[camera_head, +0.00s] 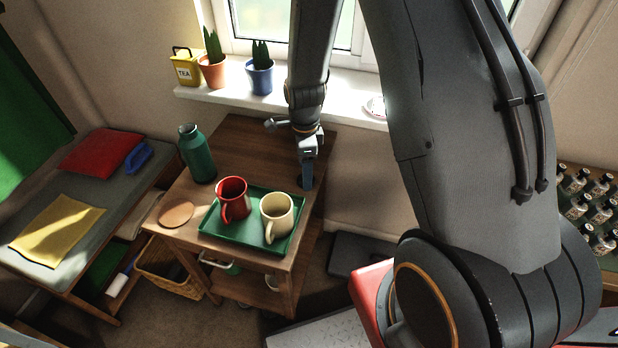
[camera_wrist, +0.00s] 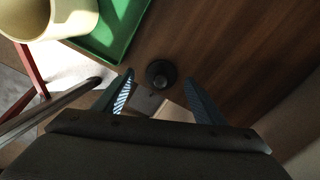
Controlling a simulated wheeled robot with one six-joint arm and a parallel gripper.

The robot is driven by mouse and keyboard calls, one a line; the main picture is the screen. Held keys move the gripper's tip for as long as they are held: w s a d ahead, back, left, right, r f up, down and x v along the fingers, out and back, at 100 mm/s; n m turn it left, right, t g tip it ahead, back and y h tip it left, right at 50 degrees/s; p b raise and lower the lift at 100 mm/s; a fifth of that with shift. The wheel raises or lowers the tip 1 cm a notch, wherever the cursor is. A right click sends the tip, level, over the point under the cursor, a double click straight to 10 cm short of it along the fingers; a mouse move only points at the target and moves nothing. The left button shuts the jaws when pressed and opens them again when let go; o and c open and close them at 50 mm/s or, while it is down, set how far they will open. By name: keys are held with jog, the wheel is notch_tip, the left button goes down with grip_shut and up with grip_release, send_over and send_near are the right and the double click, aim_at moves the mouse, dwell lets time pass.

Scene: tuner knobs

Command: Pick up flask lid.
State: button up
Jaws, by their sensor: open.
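A small, dark, round object, which looks like the flask lid (camera_wrist: 161,73), sits on the brown wooden top in the wrist view. My gripper (camera_wrist: 158,82) is open, with one finger on each side of the lid in that picture and nothing held. I cannot tell how far above it the fingertips are. In the head view my gripper (camera_head: 307,178) points down at the right edge of the wooden cart, and the lid cannot be made out there. The dark green flask (camera_head: 198,155) stands upright at the cart's back left.
A green tray (camera_head: 222,231) on the cart (camera_head: 246,144) holds a red mug (camera_head: 233,199) and a cream mug (camera_head: 277,215), left of my gripper. A round coaster (camera_head: 176,214) lies at front left. The window sill (camera_head: 330,90) with potted plants is behind.

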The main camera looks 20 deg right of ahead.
jog(key=shift+d+f, duration=0.1)
jog(key=shift+f, duration=0.9)
jog(key=c, duration=1.1)
